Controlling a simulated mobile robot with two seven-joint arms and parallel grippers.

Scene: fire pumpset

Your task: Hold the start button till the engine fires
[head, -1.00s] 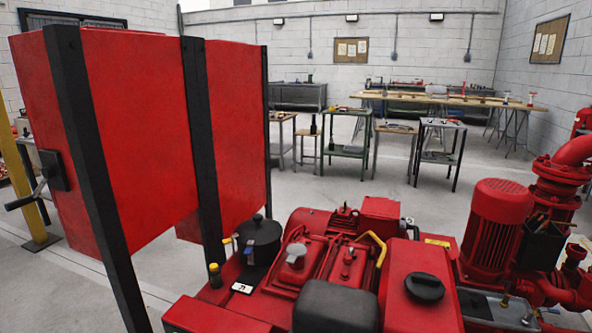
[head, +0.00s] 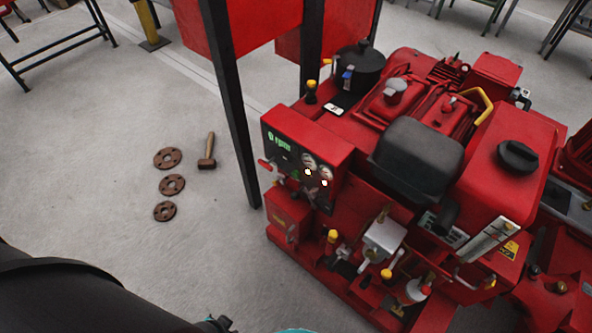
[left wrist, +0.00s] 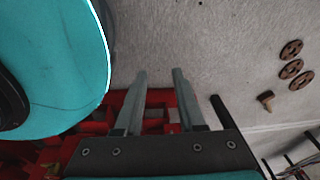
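The red engine pumpset (head: 470,190) fills the right of the head view. Its control panel (head: 300,150) has a green display, two gauges (head: 318,165) and small lit spots below them. The start button is too small to tell apart on the panel. My left gripper (left wrist: 159,76) shows in the left wrist view with its two fingers apart and nothing between them. Red machine parts (left wrist: 100,128) lie behind and beside the fingers there. In the head view my left arm fills the lower left corner, and its fingers cannot be made out. My right gripper is in neither view.
Three rusty flanges (head: 172,184) and a wooden-handled mallet (head: 207,152) lie on the grey floor left of the engine. A black post (head: 232,105) carrying red boxes stands close beside the panel.

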